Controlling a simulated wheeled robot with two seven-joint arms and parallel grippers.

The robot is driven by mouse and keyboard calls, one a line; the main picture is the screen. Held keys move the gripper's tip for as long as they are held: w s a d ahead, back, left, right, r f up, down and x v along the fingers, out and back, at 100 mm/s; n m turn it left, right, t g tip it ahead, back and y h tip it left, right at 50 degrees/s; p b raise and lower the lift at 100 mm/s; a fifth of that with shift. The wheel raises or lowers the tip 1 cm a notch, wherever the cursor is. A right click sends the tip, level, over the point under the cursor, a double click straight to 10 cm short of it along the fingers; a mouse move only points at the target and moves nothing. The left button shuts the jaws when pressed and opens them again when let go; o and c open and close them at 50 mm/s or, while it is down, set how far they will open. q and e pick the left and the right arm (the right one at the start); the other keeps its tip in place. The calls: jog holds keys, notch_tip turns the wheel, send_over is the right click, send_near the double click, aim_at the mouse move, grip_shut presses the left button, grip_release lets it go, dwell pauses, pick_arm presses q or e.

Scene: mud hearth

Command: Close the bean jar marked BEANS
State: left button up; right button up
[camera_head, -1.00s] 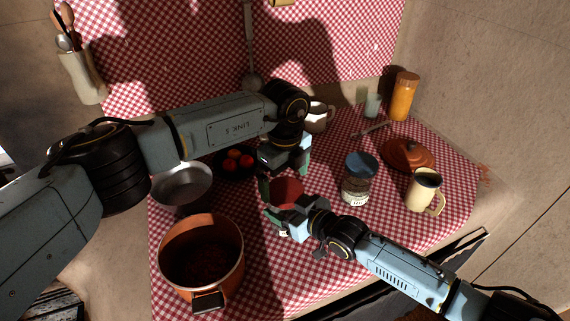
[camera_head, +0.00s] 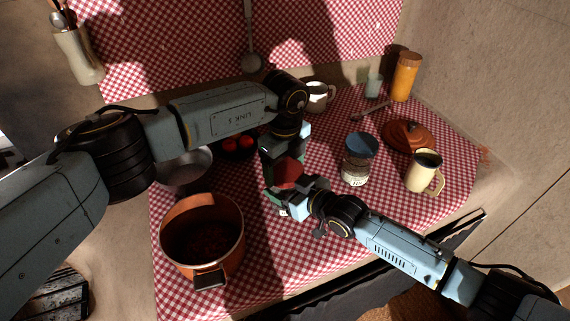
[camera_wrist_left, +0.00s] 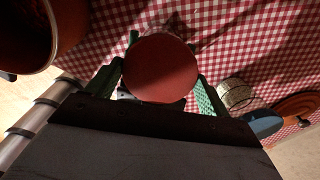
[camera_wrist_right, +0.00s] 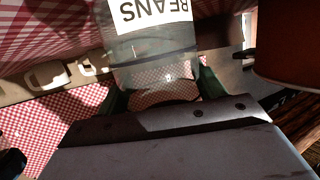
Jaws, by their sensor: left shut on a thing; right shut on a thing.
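The round red lid (camera_head: 288,172) is between the fingers of my left gripper (camera_head: 284,166), which is shut on it. It shows as a flat disc in the left wrist view (camera_wrist_left: 160,68). The clear glass bean jar shows in the right wrist view, with its white BEANS label (camera_wrist_right: 152,12) upside down there. My right gripper (camera_wrist_right: 160,92) is shut on this jar. In the head view my right gripper (camera_head: 286,200) is just below the lid, and the jar is mostly hidden. I cannot tell whether the lid is seated on the jar's rim.
An orange pot (camera_head: 202,240) stands at the front left. A blue-lidded jar (camera_head: 357,165), a cream mug (camera_head: 424,172) and a terracotta lid (camera_head: 408,135) are to the right. A pan (camera_head: 185,168) and a plate of tomatoes (camera_head: 237,143) are behind my left arm.

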pick_arm(q)
jog(key=m, duration=1)
jog(key=shift+c, duration=0.2)
jog(key=o, duration=1.1)
jog(key=shift+r, duration=2.25)
